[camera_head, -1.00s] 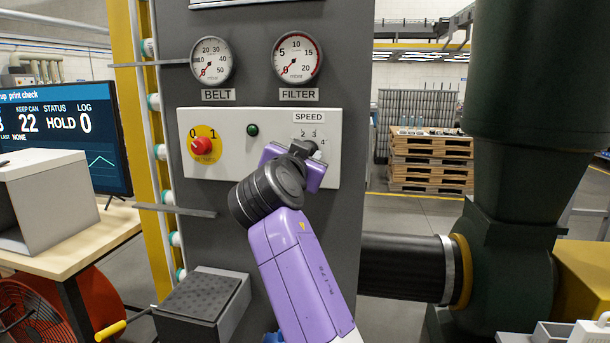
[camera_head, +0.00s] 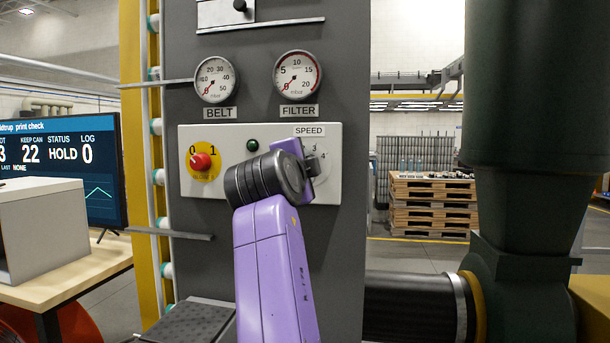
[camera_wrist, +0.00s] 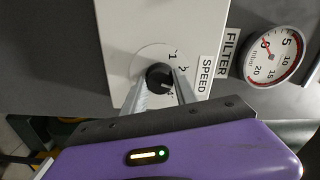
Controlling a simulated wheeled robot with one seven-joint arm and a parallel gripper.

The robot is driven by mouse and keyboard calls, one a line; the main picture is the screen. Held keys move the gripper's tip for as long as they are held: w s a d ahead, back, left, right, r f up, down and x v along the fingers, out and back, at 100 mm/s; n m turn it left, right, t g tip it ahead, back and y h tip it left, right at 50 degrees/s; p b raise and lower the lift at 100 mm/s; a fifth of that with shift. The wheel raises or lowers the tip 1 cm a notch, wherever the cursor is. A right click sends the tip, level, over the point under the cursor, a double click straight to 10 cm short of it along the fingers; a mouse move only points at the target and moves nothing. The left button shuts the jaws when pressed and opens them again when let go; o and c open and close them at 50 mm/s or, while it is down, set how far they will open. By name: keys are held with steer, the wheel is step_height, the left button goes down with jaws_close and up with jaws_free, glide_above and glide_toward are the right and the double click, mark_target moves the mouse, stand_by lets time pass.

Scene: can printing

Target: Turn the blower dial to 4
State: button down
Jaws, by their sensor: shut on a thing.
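The blower dial is a small black knob (camera_wrist: 158,76) on a round white plate with printed numbers, under the SPEED label (camera_head: 309,131). In the wrist view the numbers 1 and 2 show beside it, and a pale mark lies on its lower right edge; I cannot tell exactly which number it points to. My gripper (camera_wrist: 160,84) is shut on the knob, with one grey finger on each side. In the head view the gripper (camera_head: 311,166) reaches the panel, hides most of the knob, and leaves the numbers 3 and 4 visible.
The white control panel (camera_head: 226,139) also carries a red switch (camera_head: 201,161) on a yellow disc and a green button (camera_head: 252,145). The BELT gauge (camera_head: 215,80) and FILTER gauge (camera_head: 298,77) sit above. A dark metal bar (camera_head: 172,234) sticks out at lower left.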

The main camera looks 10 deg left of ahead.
steer(key=m+b, duration=0.1)
steer(key=m, duration=0.7)
steer(key=shift+f+m, duration=0.1)
steer(key=shift+m, duration=0.3)
stand_by(0.4)
steer(key=c, duration=1)
jaws_free()
steer(key=shift+o, duration=0.2)
steer(key=s+b, duration=0.1)
steer(key=s, duration=0.6)
steer(key=shift+s, duration=0.35)
steer(key=shift+a, duration=0.1)
